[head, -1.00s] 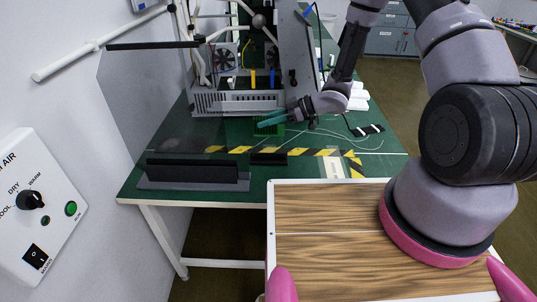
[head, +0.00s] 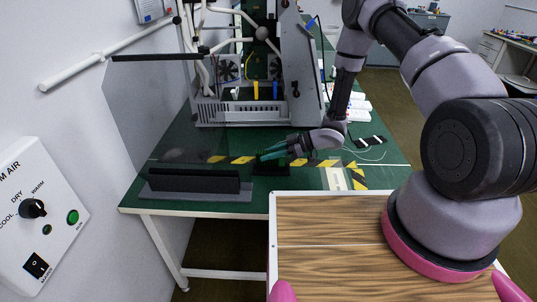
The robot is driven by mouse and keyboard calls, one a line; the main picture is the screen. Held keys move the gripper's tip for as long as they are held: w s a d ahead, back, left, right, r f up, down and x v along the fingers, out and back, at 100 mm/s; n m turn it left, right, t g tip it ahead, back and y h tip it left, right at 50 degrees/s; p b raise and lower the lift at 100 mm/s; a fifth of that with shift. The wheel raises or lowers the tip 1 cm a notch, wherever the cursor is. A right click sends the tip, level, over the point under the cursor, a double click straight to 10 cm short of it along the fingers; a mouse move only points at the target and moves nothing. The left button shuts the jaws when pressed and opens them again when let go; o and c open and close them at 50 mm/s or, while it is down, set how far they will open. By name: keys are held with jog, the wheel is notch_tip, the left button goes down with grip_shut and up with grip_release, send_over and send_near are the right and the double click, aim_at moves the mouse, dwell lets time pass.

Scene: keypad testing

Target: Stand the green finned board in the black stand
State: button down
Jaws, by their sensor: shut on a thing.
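The small black stand (head: 270,170) is on the table on the yellow-black tape line. The board is right at the stand, at or just above its top. I cannot tell whether its lower edge touches the stand or is inside it. The fingers cover part of the board.
A long black block on a grey base (head: 193,182) lies left of the stand, near a clear upright panel (head: 150,110). A white open-topped test machine (head: 240,110) stands behind. Cables and a black device (head: 370,141) lie to the right. The table's front edge is close.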

jog(key=c, duration=0.7)
grip_release()
jog(key=shift+r, duration=0.15)
jog(key=v, duration=1.2)
